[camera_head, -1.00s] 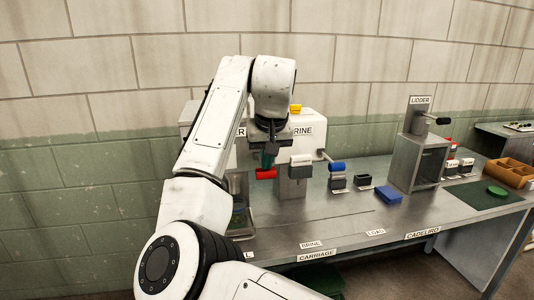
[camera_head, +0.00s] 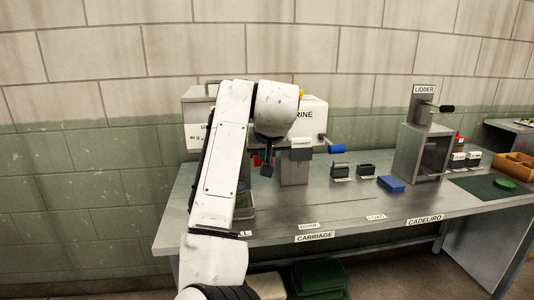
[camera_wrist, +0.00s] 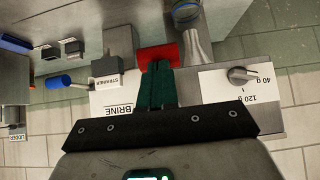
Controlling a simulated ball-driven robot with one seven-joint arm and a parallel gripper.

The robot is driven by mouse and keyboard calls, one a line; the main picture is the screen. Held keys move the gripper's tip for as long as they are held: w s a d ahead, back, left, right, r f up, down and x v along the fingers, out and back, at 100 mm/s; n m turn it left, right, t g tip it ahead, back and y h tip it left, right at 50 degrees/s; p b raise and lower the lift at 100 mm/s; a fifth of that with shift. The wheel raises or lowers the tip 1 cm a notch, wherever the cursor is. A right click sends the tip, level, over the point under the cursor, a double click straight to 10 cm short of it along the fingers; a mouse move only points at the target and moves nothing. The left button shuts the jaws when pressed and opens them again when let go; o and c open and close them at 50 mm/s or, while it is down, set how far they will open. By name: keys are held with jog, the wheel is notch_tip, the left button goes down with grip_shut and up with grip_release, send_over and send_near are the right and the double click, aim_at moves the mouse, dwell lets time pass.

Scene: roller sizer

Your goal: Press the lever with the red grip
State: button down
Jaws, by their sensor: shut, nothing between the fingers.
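The lever's red grip (camera_wrist: 158,54) lies just beyond my fingertips in the wrist view. My gripper (camera_wrist: 158,68) is shut, with its green fingers together and nothing between them. The fingertips overlap the near edge of the red grip in that view; I cannot tell if they touch it. In the head view my gripper (camera_head: 267,168) points down in front of the white BRINE machine (camera_head: 310,112). The red grip is mostly hidden there by my gripper and arm.
A blue-gripped handle (camera_head: 336,149) sticks out to the right of the BRINE machine. A blue block (camera_head: 391,184) and the LIDDER stand (camera_head: 421,150) are further right. A dial (camera_wrist: 241,76) sits beside the red grip.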

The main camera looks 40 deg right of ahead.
jog(key=shift+f+t+h+b, duration=0.7)
jog(key=shift+f+t+b, duration=0.3)
jog(key=shift+f+b, duration=0.55)
jog(key=shift+w, duration=0.1)
jog(key=shift+r, duration=0.1)
